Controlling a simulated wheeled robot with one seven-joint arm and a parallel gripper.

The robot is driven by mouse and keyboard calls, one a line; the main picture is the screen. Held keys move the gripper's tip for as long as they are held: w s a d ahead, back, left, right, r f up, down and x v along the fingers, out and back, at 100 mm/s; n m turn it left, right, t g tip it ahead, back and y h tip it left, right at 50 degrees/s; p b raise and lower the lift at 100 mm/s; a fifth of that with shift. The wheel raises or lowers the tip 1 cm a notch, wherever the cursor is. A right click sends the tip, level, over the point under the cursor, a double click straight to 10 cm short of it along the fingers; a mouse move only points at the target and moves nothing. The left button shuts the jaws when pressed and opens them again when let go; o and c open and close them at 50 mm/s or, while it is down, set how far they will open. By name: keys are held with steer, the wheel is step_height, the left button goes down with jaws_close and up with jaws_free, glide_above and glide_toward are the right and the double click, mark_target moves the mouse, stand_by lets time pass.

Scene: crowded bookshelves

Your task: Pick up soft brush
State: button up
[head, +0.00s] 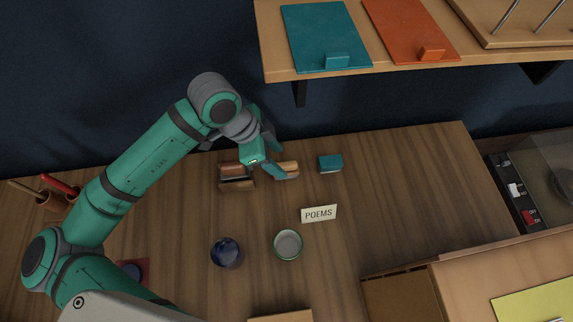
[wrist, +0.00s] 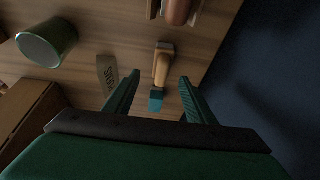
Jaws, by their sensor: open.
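A small tan wooden piece, which looks most like the soft brush (head: 291,167), lies on the wooden desk, partly hidden behind a finger in the head view. In the wrist view the soft brush (wrist: 161,66) shows ahead of the fingers, near the middle of the gap. My gripper (head: 270,166) is open and empty above the desk, close to the brush. Its two green fingers also show in the wrist view (wrist: 160,80). A teal block (head: 330,163) stands just right of the brush; it also shows between the fingers in the wrist view (wrist: 156,101).
A brown wooden item (head: 237,177) with a dark middle stands left of the brush. A POEMS card (head: 319,214), a green-rimmed cup (head: 288,244) and a dark blue jar (head: 227,252) stand nearer the front. A shelf (head: 380,71) overhangs the back right; desk right of the teal block is clear.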

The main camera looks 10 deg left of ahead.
mark_target(283, 164)
steer(key=shift+x, duration=3.3)
steer(key=shift+w+a, duration=0.15)
steer(key=shift+w, duration=0.05)
steer(key=shift+s, duration=0.1)
steer(key=shift+c, duration=0.3)
steer(key=c, duration=1.1)
steer(key=shift+r, duration=0.15)
